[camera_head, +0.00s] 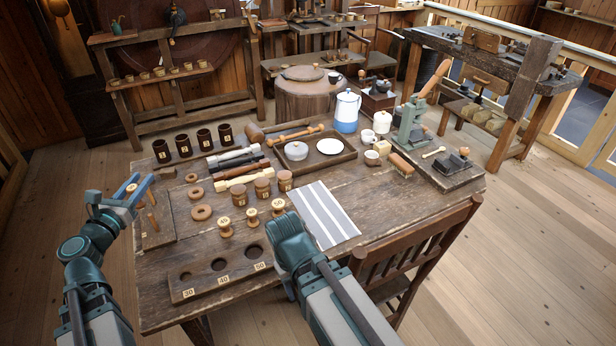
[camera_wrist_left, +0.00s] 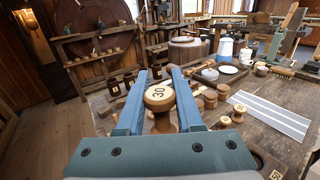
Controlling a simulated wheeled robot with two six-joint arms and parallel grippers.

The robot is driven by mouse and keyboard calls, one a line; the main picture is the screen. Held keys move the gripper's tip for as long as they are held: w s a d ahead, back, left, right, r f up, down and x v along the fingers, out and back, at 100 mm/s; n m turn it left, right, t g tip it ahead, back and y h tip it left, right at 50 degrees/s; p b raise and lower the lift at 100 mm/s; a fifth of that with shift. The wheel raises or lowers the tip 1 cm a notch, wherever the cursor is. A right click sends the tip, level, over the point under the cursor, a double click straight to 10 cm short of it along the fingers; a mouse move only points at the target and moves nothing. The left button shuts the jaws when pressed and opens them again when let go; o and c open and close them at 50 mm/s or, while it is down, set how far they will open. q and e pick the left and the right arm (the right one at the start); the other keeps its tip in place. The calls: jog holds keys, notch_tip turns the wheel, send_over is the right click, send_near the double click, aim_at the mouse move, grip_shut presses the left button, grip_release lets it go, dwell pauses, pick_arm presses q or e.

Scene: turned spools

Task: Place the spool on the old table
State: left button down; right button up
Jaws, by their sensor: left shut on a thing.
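My left gripper (camera_head: 137,185) is shut on a turned wooden spool (camera_head: 131,189) over the left edge of the old table (camera_head: 395,207). In the left wrist view the spool (camera_wrist_left: 159,97) stands between the two blue fingers, its pale top marked 30 facing the camera. Its lower end is partly hidden. The table is worn dark wood and fills the middle of the head view. My right gripper (camera_head: 291,232) is above the table's front part; its fingers are hidden, so its opening does not show.
Several small spools (camera_head: 252,216) and numbered wooden cups (camera_head: 262,188) stand mid-table. A board with three holes (camera_head: 224,279) lies in front. Wooden rings (camera_head: 201,212), a striped cloth (camera_head: 322,217) and a tray (camera_head: 347,154) take more room. A chair (camera_head: 420,249) stands at the right front.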

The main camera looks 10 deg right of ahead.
pick_arm(q)
jog(key=d+f+m+g+h+b, duration=0.1)
jog(key=d+f+h+b, duration=0.1)
jog(key=d+f+b, duration=0.3)
jog(key=s+d+f+m+g+h+b, duration=0.1)
jog(key=d+f+m+h+b, duration=0.1)
jog(key=d+f+b, duration=0.4)
jog(key=d+f+m+g+h+b, duration=0.1)
jog(key=d+f+h+b, duration=0.1)
jog(key=d+f+b, duration=0.4)
jog(key=shift+s+d+f+b, duration=0.1)
jog(key=shift+f+b, duration=0.65)
jog(key=shift+f, duration=0.5)
jog(key=shift+s+d+f+b, duration=0.1)
jog(key=shift+f+b, duration=0.6)
jog(key=shift+f, duration=0.5)
jog(key=shift+d+f+m, duration=0.1)
jog(key=shift+d+m, duration=0.2)
